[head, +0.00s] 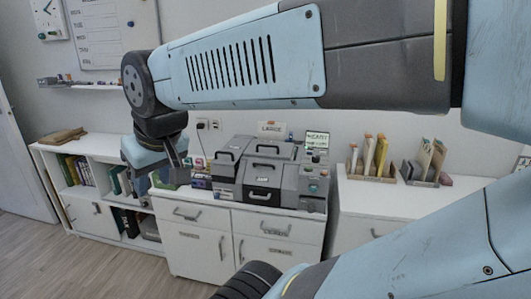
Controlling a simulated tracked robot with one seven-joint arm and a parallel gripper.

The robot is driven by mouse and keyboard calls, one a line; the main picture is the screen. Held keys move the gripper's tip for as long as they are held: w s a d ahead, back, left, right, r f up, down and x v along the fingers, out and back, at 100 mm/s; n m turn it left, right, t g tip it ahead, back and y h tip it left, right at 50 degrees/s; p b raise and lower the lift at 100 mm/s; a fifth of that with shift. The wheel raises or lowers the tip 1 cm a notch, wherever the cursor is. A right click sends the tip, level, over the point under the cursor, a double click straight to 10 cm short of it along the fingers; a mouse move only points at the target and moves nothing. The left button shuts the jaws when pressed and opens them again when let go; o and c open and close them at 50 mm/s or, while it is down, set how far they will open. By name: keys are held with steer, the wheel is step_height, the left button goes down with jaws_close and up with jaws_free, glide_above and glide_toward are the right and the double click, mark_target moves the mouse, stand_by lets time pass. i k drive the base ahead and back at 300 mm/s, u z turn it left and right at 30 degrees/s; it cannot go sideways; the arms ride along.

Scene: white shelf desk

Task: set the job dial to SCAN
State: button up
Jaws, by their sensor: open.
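A grey machine (265,172) with dark handles stands on the white cabinet in the middle. Its right-hand column (314,190) carries small controls, including a small round teal one (313,188). I cannot tell at this size whether that is the job dial, and no SCAN marking or pointer setting is readable. A small green and white sign (317,140) stands above the column. My gripper (160,182) hangs at the left of the machine, pointing down, with its dark fingers apart. It is clear of the controls, and nothing shows between the fingers.
The white cabinet (205,255) with drawers holds the machine. Small items (200,182) sit at its left end. A white bookshelf (95,155) stands left; two wooden holders (370,175) with upright items stand right. My arm crosses the upper view.

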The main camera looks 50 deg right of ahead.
mark_target(315, 158)
steer(key=z, duration=0.1)
steer(key=k, duration=1.05)
steer(key=z, duration=1.45)
steer(key=i, duration=1)
